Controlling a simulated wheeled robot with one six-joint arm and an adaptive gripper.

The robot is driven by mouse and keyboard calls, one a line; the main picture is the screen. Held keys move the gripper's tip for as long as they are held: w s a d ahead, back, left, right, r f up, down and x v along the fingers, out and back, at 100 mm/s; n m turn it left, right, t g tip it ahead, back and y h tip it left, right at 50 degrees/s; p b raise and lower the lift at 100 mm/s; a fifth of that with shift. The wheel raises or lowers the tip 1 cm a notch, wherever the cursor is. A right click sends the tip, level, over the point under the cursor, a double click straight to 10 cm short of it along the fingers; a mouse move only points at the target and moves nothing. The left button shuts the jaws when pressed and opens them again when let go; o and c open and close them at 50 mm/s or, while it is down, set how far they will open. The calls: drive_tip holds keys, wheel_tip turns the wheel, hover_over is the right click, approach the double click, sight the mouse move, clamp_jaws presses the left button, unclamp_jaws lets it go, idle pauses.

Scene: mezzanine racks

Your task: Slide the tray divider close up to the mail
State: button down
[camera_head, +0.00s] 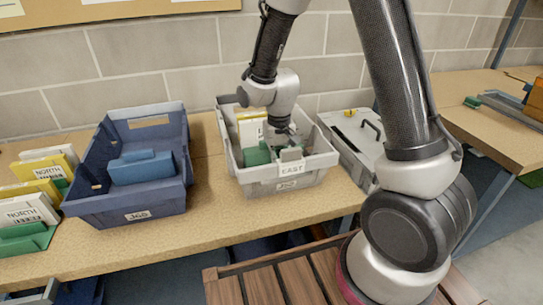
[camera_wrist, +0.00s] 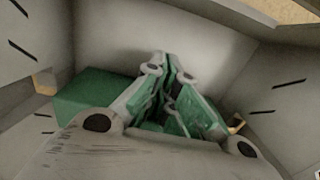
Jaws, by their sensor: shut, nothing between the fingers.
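The pale grey tray (camera_head: 325,160) labelled EAST stands on the bench. White and yellow mail (camera_head: 251,128) stands upright in its left part. A green divider (camera_head: 257,155) is in the tray in front of the mail, low down; my arm and the tray's front wall hide part of it. I cannot tell the gap between divider and mail. My gripper (camera_head: 283,140) reaches down inside the tray, right of the mail. In the wrist view its fingertips (camera_wrist: 166,62) are together, shut and empty. The green divider (camera_wrist: 85,95) shows behind and left of the fingers there; contact is unclear.
A grey lidded box (camera_head: 350,135) stands close on the right. The tray walls closely surround my gripper. Bare bench (camera_head: 215,225) lies in front.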

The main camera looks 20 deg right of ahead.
drive_tip(key=shift+w, duration=3.65)
drive_tip(key=shift+w, duration=1.1)
drive_tip(key=shift+s, duration=0.1)
drive_tip(key=shift+s, duration=0.65)
wheel_tip(320, 180, up, 13)
